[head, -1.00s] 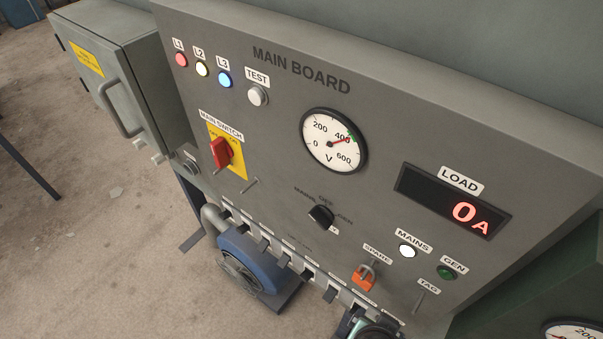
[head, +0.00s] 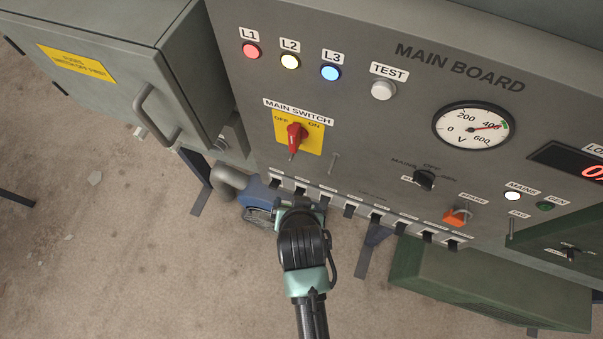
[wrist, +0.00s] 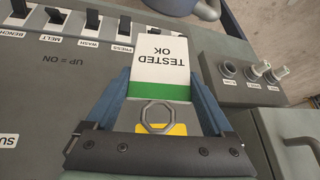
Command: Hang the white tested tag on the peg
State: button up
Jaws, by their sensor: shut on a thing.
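The white tested tag (wrist: 165,62) shows upside down in the wrist view, with "TESTED OK" lettering and a green band. My gripper (wrist: 163,88) is shut on it, with a blue finger on each side. A grey ring (wrist: 158,117) shows at the tag's near end, over a yellow patch. In the head view my gripper (head: 300,212) is at the board's lower left edge; my wrist hides its fingers and the tag. A thin peg (head: 511,228) stands below the TAG label at the board's lower right.
A row of black switches (head: 375,217) lines the board's lower edge, close to my gripper. An orange padlock (head: 456,217) hangs left of the TAG peg. A grey cabinet (head: 110,75) with a handle stands at left. A blue machine with a pipe (head: 228,180) sits below the board.

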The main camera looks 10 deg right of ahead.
aim_at(314, 206)
jog(key=shift+s+d+r+m+p, duration=0.2)
jog(key=shift+r+m+p, duration=0.15)
jog(key=shift+r, duration=0.2)
jog(key=shift+s+d+r+m+p, duration=0.15)
jog(key=shift+r+m+p, duration=0.1)
jog(key=shift+r+p, duration=0.2)
jog(key=shift+s+d+r+m+h+p, duration=0.2)
jog(key=shift+s+d+m+p, duration=0.1)
jog(key=shift+d+m+p, duration=0.25)
jog(key=shift+s+d+r+m+h+p, duration=0.1)
jog(key=shift+s+d+m+h+p, duration=0.15)
jog(key=shift+d+m+p, duration=0.25)
jog(key=shift+w+d+f+b, duration=0.25)
jog(key=shift+w+d+b, duration=0.6)
jog(key=shift+w, duration=0.5)
jog(key=shift+w+d+f+b, duration=0.25)
jog(key=shift+w+d+b, duration=0.6)
jog(key=shift+w, duration=0.45)
jog(key=shift+w+d+f+b, duration=0.25)
jog(key=shift+w+d+b, duration=0.6)
jog(key=shift+w, duration=0.5)
